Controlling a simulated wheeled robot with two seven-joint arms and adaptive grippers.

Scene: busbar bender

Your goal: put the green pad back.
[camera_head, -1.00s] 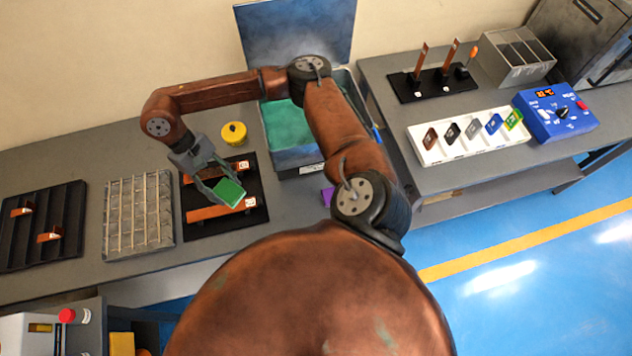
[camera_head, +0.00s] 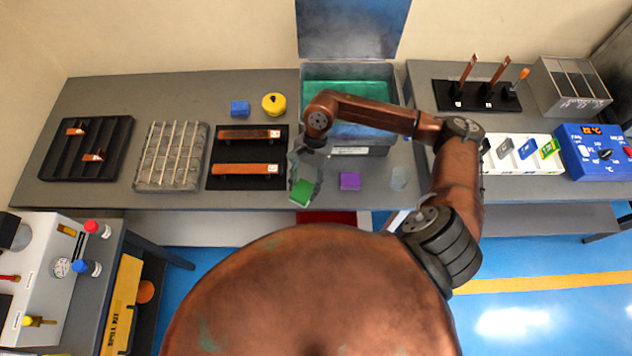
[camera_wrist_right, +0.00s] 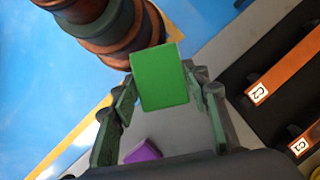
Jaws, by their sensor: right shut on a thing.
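The green pad (camera_head: 302,192) is a small square block. My right gripper (camera_head: 303,180) is shut on it, near the bench's front edge, right of the black board with two copper bars. In the right wrist view the green pad (camera_wrist_right: 160,78) sits between the fingertips, with its broad face to the camera. A purple pad (camera_head: 349,180) lies on the bench to the right of the gripper; it also shows in the wrist view (camera_wrist_right: 143,151). A blue pad (camera_head: 240,108) lies behind the black board. My left gripper is out of view.
The black board (camera_head: 214,183) holds copper bars. Left of it are a grey ribbed block (camera_head: 142,178) and a black rack (camera_head: 124,142). A yellow round object (camera_head: 274,104) and an open green-filled tank (camera_head: 390,93) stand behind. A white tray (camera_head: 560,165) is on the right bench, partly hidden by my arm.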

